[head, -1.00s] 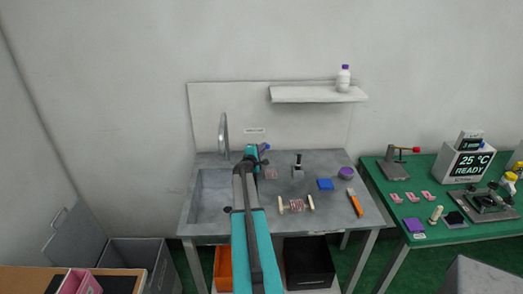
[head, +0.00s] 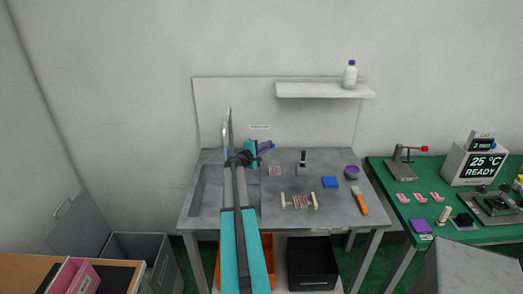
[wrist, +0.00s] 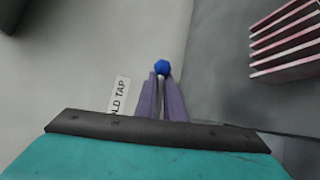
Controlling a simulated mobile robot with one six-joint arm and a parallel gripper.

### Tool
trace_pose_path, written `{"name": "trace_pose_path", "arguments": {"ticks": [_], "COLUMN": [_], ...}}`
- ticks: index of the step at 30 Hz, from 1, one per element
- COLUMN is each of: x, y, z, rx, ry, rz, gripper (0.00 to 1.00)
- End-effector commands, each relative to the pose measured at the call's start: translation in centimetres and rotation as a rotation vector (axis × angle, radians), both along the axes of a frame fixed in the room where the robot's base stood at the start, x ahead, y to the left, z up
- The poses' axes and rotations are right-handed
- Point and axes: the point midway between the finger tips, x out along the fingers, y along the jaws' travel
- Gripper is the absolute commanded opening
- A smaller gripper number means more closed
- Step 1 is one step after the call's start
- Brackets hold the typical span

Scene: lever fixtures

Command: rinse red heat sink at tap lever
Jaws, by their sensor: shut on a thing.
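The red heat sink (head: 275,170) is a small pale-red finned block on the worktop, right of the basin; its fins also show at the upper right of the wrist view (wrist: 285,42). It is apart from my gripper (head: 266,146). The tap lever's blue knob (wrist: 162,67) sits at the tips of my narrow purple fingers, which are shut on it. The curved metal tap (head: 227,130) stands at the back of the basin (head: 206,190). My arm covers part of the basin.
A shelf (head: 320,90) with a bottle (head: 350,74) is above.

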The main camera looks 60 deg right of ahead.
Motion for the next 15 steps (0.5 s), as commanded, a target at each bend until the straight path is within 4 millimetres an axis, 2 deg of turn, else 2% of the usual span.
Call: {"name": "trace_pose_path", "arguments": {"ticks": [9, 10, 12, 13, 15], "x": [-0.95, -0.99, -1.11, -1.14, -1.19], "y": [-0.47, -0.5, -0.57, -0.6, -0.64], "z": [-0.09, -0.1, -0.09, -0.09, -0.09], "rx": [0.002, 0.002, 0.002, 0.002, 0.002], "ry": [0.0, 0.0, -0.001, -0.001, -0.001], "rz": [-0.013, -0.014, -0.015, -0.015, -0.015], "gripper": [0.0, 0.12, 0.24, 0.28, 0.28]}}
